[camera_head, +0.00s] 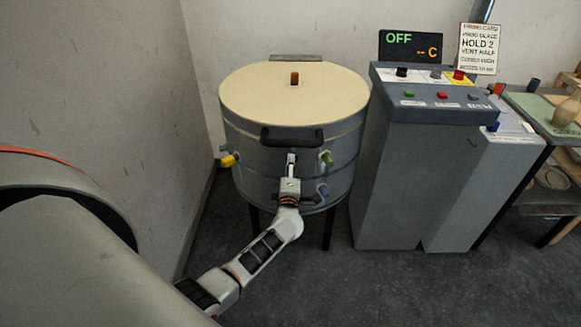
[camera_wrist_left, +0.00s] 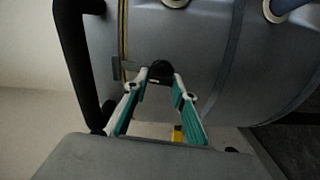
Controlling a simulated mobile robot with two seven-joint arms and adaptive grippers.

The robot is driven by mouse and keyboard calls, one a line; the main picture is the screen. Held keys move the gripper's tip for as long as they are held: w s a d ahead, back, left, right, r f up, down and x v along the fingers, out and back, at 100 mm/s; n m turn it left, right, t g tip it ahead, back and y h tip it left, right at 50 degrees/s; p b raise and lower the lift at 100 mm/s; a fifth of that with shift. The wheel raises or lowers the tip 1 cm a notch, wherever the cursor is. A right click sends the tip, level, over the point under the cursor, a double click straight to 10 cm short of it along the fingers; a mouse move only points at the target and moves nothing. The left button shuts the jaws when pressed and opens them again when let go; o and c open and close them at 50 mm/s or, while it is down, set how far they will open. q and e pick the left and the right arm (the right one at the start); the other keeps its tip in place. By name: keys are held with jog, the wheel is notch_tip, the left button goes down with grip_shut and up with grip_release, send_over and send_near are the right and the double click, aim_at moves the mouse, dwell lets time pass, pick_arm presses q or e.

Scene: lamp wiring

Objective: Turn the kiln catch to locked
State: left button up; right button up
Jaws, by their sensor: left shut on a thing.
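The kiln (camera_head: 250,150) is a grey drum with a closed cream lid (camera_head: 330,85). A black bar handle (camera_head: 292,138) crosses its front and also shows in the left wrist view (camera_wrist_left: 75,60). My left gripper (camera_head: 291,160) reaches the kiln's front just below this handle. In the left wrist view my gripper (camera_wrist_left: 160,78) has its fingertips closed on a small dark knob, the kiln catch (camera_wrist_left: 160,69), beside the lid seam. The gripper covers the catch in the head view, and I cannot tell which way the catch is turned. My right gripper is out of view.
Yellow (camera_head: 229,160), green (camera_head: 327,158) and blue (camera_head: 323,190) plugs stick out of the kiln wall. A grey control cabinet (camera_head: 400,190) stands to the right, its display (camera_head: 411,46) reading OFF. A wall (camera_head: 100,90) stands close on the left.

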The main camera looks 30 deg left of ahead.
pick_arm(q)
jog(key=shift+f+n, duration=0.1)
jog(key=shift+n, duration=0.6)
jog(key=o, duration=1.1)
jog(key=v, duration=1.2)
